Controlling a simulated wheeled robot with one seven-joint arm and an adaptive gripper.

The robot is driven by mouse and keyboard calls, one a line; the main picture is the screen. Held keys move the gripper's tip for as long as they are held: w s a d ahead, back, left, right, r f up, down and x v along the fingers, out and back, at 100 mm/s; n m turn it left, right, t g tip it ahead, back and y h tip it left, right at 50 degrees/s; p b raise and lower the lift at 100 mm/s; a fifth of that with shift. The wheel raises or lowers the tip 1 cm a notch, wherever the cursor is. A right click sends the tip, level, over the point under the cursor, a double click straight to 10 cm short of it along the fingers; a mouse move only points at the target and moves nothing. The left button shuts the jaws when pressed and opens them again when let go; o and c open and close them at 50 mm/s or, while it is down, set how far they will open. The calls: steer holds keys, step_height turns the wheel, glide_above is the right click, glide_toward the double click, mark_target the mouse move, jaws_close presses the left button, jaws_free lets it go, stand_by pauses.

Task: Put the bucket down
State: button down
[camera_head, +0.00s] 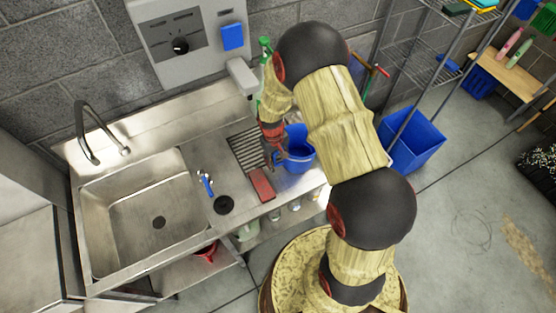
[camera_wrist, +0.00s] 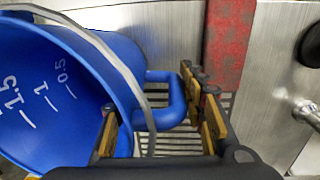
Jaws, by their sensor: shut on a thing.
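The blue bucket (camera_head: 299,152) is at the right end of the steel counter, beside the slotted drain grate (camera_head: 247,150). My gripper (camera_head: 274,150) is at its left side, partly hidden by my arm. In the wrist view, my gripper (camera_wrist: 165,112) is shut on the blue side handle of the bucket (camera_wrist: 100,60). The bucket's inside shows white marks and looks empty where visible. A grey wire bail crosses its rim. The bucket's underside is hidden, so I cannot tell whether it touches the counter.
The sink (camera_head: 150,205) is at left. A green bottle (camera_head: 264,50) stands behind. A blue bin (camera_head: 414,145) is at right.

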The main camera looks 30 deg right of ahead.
steer(key=shift+f, duration=0.15)
steer(key=c, duration=1.1)
jaws_free()
steer(key=shift+c, duration=0.2)
steer(key=shift+o, duration=0.3)
